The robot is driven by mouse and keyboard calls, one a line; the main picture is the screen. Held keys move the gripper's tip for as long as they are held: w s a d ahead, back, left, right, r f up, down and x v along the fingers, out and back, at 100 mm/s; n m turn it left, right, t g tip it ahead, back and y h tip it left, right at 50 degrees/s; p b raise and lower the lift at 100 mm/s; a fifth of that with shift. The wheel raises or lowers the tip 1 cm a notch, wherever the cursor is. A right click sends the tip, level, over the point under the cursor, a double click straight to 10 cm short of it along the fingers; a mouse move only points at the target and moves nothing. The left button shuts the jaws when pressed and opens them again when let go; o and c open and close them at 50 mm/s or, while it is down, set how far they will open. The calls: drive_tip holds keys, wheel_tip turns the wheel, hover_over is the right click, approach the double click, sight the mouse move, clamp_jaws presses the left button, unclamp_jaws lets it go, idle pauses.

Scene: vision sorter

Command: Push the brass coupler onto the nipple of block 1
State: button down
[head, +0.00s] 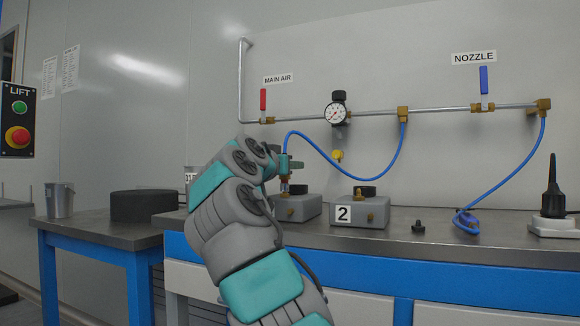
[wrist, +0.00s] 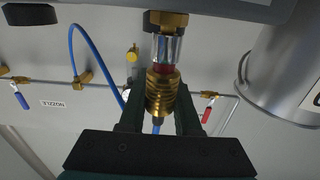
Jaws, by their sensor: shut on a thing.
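The ribbed brass coupler (wrist: 161,92) is held between the two dark fingers of my gripper (wrist: 160,104) in the wrist view. A red band (wrist: 164,69) shows at its block end. Beyond it, in line, are a shiny silver nipple (wrist: 167,48) and a brass hex (wrist: 168,21) on the grey block (wrist: 225,6). Coupler and nipple look aligned and touching or nearly so; I cannot tell how far on the coupler sits. In the head view my gripper (head: 285,164) is above block 1 (head: 299,207), partly hidden by my arm; its number is not visible.
Block 2 (head: 349,217) stands to the right, with a small black fitting (head: 418,227) beyond. The blue hose (head: 340,170) runs from the coupler to the wall pipe. A metal can (wrist: 285,70) stands close by in the wrist view.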

drive_tip(key=shift+f, duration=0.6)
idle(0.4)
drive_tip(key=c, duration=0.5)
unclamp_jaws()
